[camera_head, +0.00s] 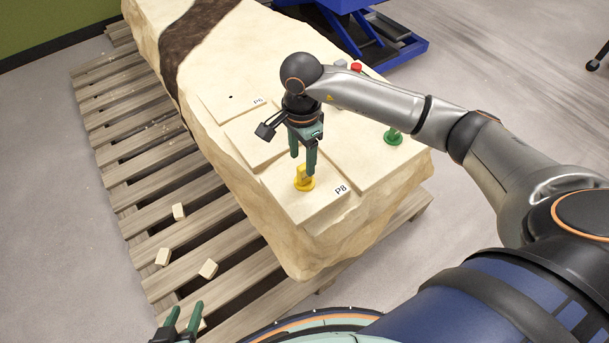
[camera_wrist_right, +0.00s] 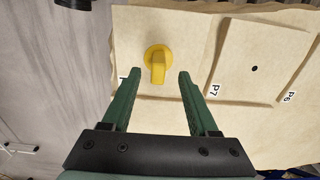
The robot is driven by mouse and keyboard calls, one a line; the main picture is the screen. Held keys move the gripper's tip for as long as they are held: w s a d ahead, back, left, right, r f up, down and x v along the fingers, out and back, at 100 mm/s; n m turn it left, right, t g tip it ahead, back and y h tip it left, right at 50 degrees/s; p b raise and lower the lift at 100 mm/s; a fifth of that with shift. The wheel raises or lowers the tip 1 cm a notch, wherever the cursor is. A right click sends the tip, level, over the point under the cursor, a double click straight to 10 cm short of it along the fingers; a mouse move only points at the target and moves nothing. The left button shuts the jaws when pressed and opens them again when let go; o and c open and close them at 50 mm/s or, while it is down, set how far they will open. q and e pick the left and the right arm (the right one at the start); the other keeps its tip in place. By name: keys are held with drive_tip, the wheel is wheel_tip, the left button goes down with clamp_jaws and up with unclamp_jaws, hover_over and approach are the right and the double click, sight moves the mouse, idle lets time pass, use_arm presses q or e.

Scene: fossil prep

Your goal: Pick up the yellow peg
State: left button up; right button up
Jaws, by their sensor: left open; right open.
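The yellow peg (camera_head: 304,181) stands on the panel marked P8 (camera_head: 322,205) at the near end of the pale stone block. It has a round base and a raised grip. In the right wrist view the yellow peg (camera_wrist_right: 157,62) lies ahead of and between the fingertips, with no finger seen touching it. My right gripper (camera_head: 303,161) is open and points down just above the peg; its green fingers (camera_wrist_right: 157,72) are spread and empty. My left gripper (camera_head: 183,317) is open and empty at the bottom left, low beside the wooden pallet, away from the block.
A green peg (camera_head: 393,136) stands to the right, with a red peg (camera_head: 356,67) and a grey one (camera_head: 340,63) farther back. Panels P7 (camera_wrist_right: 228,60) and P6 (camera_wrist_right: 270,50) adjoin. Loose small blocks (camera_head: 208,268) lie on the pallet (camera_head: 170,215).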

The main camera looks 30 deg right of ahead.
sight(304, 175)
drive_tip(key=shift+s+d+f, duration=0.1)
drive_tip(key=shift+d+f, duration=0.05)
drive_tip(key=shift+f, duration=1.4)
drive_tip(key=shift+d+f, duration=0.1)
drive_tip(key=shift+f, duration=1.45)
drive_tip(key=shift+c, duration=0.4)
clamp_jaws()
